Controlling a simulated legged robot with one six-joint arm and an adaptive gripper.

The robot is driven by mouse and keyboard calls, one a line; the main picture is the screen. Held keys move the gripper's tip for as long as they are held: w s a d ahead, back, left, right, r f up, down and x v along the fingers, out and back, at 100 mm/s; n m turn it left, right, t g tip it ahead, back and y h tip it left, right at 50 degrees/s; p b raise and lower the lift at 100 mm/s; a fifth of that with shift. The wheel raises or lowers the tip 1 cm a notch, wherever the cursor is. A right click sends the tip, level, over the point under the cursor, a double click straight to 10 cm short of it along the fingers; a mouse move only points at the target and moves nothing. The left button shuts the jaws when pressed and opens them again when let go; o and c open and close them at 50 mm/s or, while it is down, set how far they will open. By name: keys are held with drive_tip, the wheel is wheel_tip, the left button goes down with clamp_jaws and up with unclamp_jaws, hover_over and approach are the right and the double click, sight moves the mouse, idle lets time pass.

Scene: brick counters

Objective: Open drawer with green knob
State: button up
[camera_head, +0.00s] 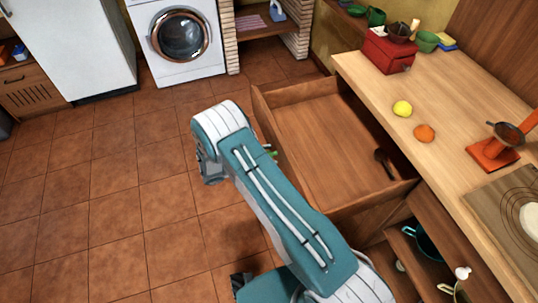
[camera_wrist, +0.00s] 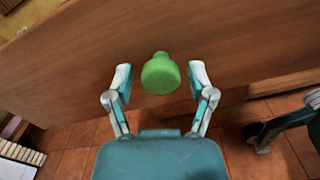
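The wooden drawer (camera_head: 325,140) stands pulled far out from the counter in the head view. Its front panel (camera_wrist: 230,45) fills much of the wrist view. The round green knob (camera_wrist: 160,74) sticks out from that panel, and a small green bit of it (camera_head: 271,153) shows beside my arm in the head view. My gripper (camera_wrist: 160,80) is open, with one finger on each side of the knob and a visible gap on both sides. In the head view my arm hides most of the gripper.
A dark spoon-like utensil (camera_head: 384,162) lies in the drawer. The counter (camera_head: 450,90) holds a red box (camera_head: 388,52), a yellow fruit (camera_head: 402,108) and an orange one (camera_head: 424,133). Tiled floor (camera_head: 110,200) is clear to the left, before a washing machine (camera_head: 178,40) and fridge (camera_head: 70,45).

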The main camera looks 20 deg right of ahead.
idle(0.3)
drive_tip(key=a, duration=1.2)
drive_tip(key=shift+s, duration=0.4)
drive_tip(key=s+d+r+m+g+y, duration=0.1)
drive_tip(key=s+d+r+m+y, duration=0.15)
drive_tip(key=r, duration=0.45)
drive_tip(key=s+d+r+m+g+y, duration=0.1)
drive_tip(key=d+r+m+g+y, duration=0.2)
drive_tip(key=r, duration=0.5)
drive_tip(key=s+d+r+m+y, duration=0.2)
drive_tip(key=d+r+y, duration=0.15)
drive_tip(key=r, duration=0.35)
drive_tip(key=s+d+r+m+t+y, duration=0.1)
drive_tip(key=s+r+m+t+y, duration=0.3)
drive_tip(key=s, duration=0.5)
drive_tip(key=s+d+r+m+t+y, duration=0.1)
drive_tip(key=s+r+m+t+y, duration=0.3)
drive_tip(key=s+r, duration=0.4)
drive_tip(key=shift+s+d+y, duration=0.35)
drive_tip(key=shift+s+y, duration=0.15)
drive_tip(key=shift+s, duration=0.45)
